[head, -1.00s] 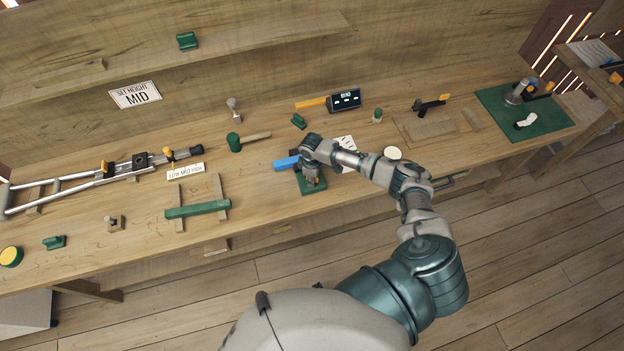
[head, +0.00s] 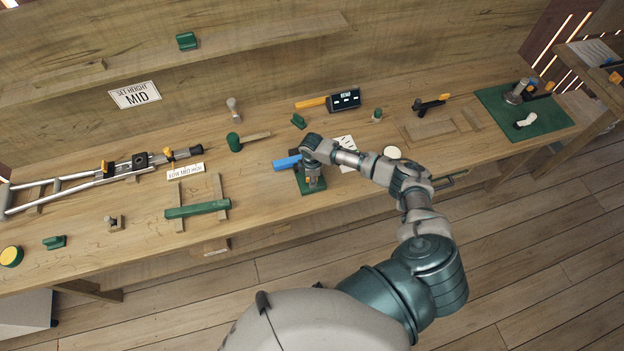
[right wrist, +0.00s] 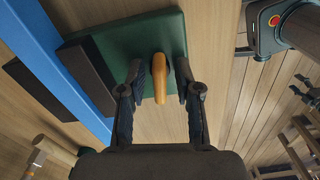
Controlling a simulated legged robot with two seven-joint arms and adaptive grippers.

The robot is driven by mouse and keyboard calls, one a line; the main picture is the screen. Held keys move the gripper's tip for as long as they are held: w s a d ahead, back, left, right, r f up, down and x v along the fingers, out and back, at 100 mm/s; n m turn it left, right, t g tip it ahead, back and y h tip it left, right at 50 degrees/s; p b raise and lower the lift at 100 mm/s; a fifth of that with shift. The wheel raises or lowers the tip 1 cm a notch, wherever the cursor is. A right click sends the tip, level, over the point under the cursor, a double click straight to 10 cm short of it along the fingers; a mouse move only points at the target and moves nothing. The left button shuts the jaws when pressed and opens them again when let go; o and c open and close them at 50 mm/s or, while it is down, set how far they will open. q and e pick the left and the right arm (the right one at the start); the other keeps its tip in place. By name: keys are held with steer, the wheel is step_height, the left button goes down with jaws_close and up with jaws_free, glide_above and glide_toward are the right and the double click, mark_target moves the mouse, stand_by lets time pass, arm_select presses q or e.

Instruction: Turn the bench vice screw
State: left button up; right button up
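The bench vice stands near the bench's front edge, on a green base plate (head: 303,187). It also shows in the right wrist view, where its green body (right wrist: 150,32) is beside dark jaw blocks (right wrist: 84,75) and a long blue bar (right wrist: 55,60). An orange screw handle (right wrist: 160,78) points toward the wrist camera. My right gripper (right wrist: 161,84) has its two fingers apart, one on each side of the handle, with a visible gap on the left side. In the head view my right gripper (head: 313,181) hangs over the vice and hides much of it. My left gripper is not in view.
A green bar (head: 198,209) on wooden strips lies left of the vice. A crutch (head: 110,172) lies at left.

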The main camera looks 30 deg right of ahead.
step_height(320, 180, up, 3)
steer(key=p, duration=0.3)
steer(key=shift+r, duration=0.2)
steer(key=shift+r+p, duration=0.45)
steer(key=shift+r, duration=0.4)
steer(key=shift+c, duration=0.4)
